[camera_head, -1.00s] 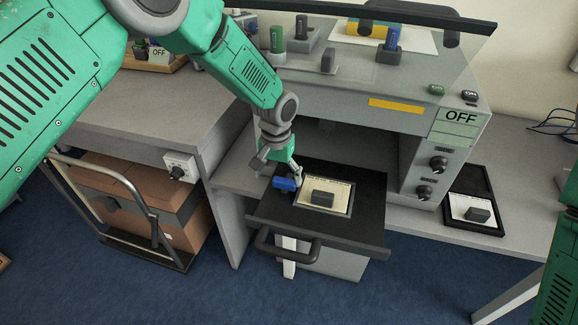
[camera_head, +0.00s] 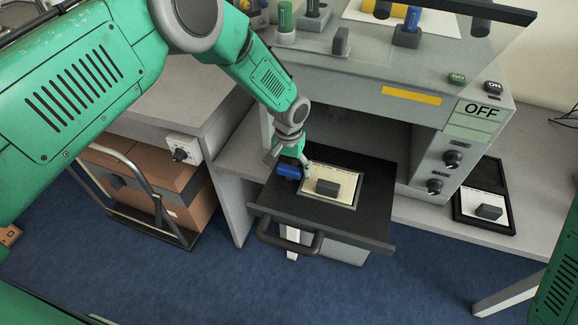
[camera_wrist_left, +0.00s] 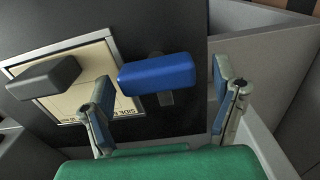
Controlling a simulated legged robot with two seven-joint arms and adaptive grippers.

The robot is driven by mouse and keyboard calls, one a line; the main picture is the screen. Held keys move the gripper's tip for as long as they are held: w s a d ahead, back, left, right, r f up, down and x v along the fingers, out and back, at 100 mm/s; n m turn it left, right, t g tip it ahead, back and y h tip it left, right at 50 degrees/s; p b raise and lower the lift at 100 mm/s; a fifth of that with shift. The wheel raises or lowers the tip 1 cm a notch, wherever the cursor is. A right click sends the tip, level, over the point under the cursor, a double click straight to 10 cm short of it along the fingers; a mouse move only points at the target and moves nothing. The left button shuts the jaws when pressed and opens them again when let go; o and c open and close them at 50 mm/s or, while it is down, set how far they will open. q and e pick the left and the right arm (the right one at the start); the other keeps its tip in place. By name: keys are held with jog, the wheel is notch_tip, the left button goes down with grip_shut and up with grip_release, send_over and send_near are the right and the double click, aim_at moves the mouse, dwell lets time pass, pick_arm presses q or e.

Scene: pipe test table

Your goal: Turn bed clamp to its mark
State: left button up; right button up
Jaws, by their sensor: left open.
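The bed clamp appears to be the blue block-shaped handle (camera_head: 288,171) at the left of the black pulled-out bed (camera_head: 375,190). In the left wrist view the blue handle (camera_wrist_left: 157,75) sits on a dark stub and lies crosswise. My left gripper (camera_head: 292,157) points down at the handle. In the wrist view its two fingers are open, one on each side of the blue handle, with visible gaps. I cannot tell how far the fingertips reach down. I make out no mark for the clamp. My right gripper is not in view.
A grey block (camera_head: 327,187) lies on a pale labelled plate (camera_head: 341,200) beside the clamp. A dark handle (camera_head: 290,243) sticks out from the bed's front. The grey machine (camera_head: 425,110) with a clear hood and OFF sign (camera_head: 480,110) stands behind. A black tray (camera_head: 505,220) lies right.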

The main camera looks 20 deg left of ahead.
pick_arm(q)
jog(key=shift+s+d+r, duration=0.1)
jog(key=shift+d, duration=0.15)
jog(key=c, duration=1.2)
jog(key=shift+o, duration=0.2)
jog(key=m+b, duration=0.2)
jog(key=m, duration=0.1)
jog(key=shift+m, duration=0.4)
jog(key=m+b, duration=0.1)
jog(key=m, duration=0.3)
jog(key=shift+m+b, duration=0.3)
jog(key=m+b, duration=0.1)
jog(key=m, duration=0.3)
jog(key=shift+m, duration=0.3)
jog(key=m, duration=0.4)
jog(key=shift+m, duration=0.4)
